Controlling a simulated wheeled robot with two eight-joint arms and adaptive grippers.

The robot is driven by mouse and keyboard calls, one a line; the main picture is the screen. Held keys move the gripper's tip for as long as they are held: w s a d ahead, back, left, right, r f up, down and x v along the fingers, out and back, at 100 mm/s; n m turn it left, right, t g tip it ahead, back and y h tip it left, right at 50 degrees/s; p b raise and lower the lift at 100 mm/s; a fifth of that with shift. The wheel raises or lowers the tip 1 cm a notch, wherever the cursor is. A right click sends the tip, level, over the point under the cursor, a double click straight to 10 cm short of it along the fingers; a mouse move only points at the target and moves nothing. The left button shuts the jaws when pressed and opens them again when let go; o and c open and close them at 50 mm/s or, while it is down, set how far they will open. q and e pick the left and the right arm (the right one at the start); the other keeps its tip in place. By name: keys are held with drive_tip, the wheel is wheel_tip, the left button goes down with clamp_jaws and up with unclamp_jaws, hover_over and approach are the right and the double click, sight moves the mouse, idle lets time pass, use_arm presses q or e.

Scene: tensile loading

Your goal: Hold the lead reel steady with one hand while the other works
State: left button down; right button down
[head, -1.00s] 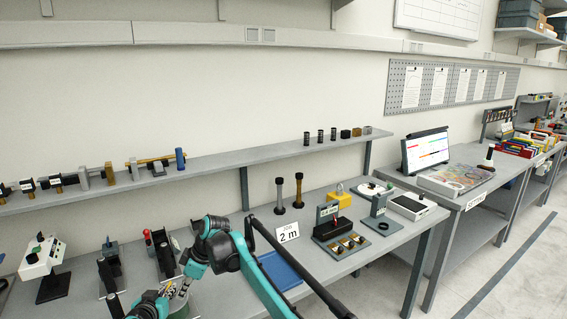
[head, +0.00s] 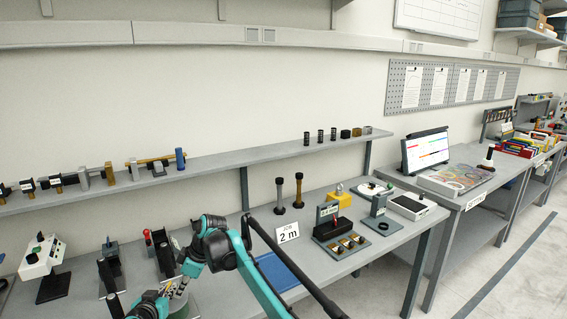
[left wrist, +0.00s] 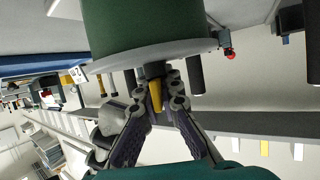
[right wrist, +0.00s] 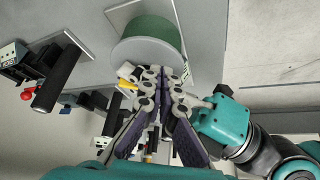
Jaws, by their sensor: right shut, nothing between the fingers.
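The lead reel, a green drum with a grey flange (left wrist: 150,30), fills the top of the left wrist view. A short dark hub with a yellow piece (left wrist: 155,95) sticks out from it. My left gripper (left wrist: 160,88) is at this hub, with a fingertip on either side; I cannot tell whether they press on it. In the right wrist view the reel (right wrist: 150,32) stands beyond my right gripper (right wrist: 166,78). My right gripper is shut and empty, close to the reel's rim. In the head view my arms mostly hide the reel (head: 182,307).
Black test fixtures (head: 165,250) stand just behind the grippers. Further right are a dark stand with small samples (head: 335,235) and a white scale (head: 411,206).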

sight(186, 294)
drive_tip(key=shift+a, duration=0.1)
drive_tip(key=shift+w, duration=0.4)
idle(0.4)
drive_tip(key=shift+w, duration=1.05)
drive_tip(key=shift+w, duration=0.2)
drive_tip(key=shift+w+d, duration=0.15)
drive_tip(key=shift+d, duration=0.2)
idle(0.4)
